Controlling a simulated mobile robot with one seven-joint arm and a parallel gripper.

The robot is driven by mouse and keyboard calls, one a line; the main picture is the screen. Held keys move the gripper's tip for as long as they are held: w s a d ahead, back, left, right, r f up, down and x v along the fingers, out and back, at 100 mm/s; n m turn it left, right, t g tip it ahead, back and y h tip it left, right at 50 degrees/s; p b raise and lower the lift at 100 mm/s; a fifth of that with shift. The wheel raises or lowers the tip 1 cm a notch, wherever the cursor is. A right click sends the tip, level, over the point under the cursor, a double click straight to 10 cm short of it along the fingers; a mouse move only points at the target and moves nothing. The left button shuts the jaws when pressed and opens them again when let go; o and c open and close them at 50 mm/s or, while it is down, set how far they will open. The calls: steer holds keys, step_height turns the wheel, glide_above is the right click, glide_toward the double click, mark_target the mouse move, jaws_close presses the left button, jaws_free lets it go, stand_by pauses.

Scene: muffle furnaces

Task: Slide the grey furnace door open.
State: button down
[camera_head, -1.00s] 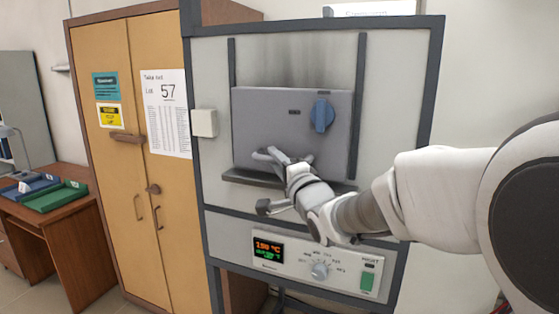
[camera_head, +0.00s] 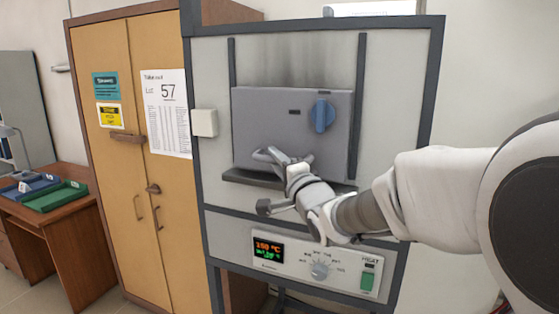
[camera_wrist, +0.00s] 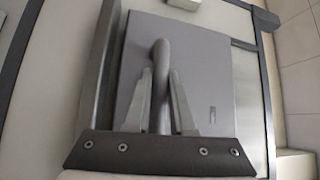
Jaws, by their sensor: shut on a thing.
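The grey furnace door (camera_head: 265,120) is a flat panel on the furnace front, between two dark vertical rails. It covers the opening, with its lower edge just above a dark ledge (camera_head: 240,178). The door also shows in the wrist view (camera_wrist: 210,70). A blue knob (camera_head: 322,116) sits on its upper right. My gripper (camera_head: 272,158) is at the lower middle of the door. In the wrist view my gripper (camera_wrist: 163,95) is shut on the door's grey bar handle (camera_wrist: 161,60), with a finger on each side. The handle is mostly hidden by my gripper in the head view.
Below the door is a control panel (camera_head: 300,262) with a lit display, a dial and a green switch. A white box (camera_head: 204,123) sticks out left of the door. A tan cabinet (camera_head: 110,70) stands to the left. The front above the door is clear.

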steer(key=shift+r, duration=0.1)
stand_by(0.3)
step_height(320, 180, up, 17)
steer(key=p, duration=1)
steer(key=shift+f, duration=0.2)
steer(key=c, duration=0.8)
jaws_free()
steer(key=shift+o, duration=0.2)
steer(key=shift+f, duration=0.1)
steer(key=b+v, duration=0.2)
steer(key=v, duration=1.5)
steer(key=shift+s, duration=0.25)
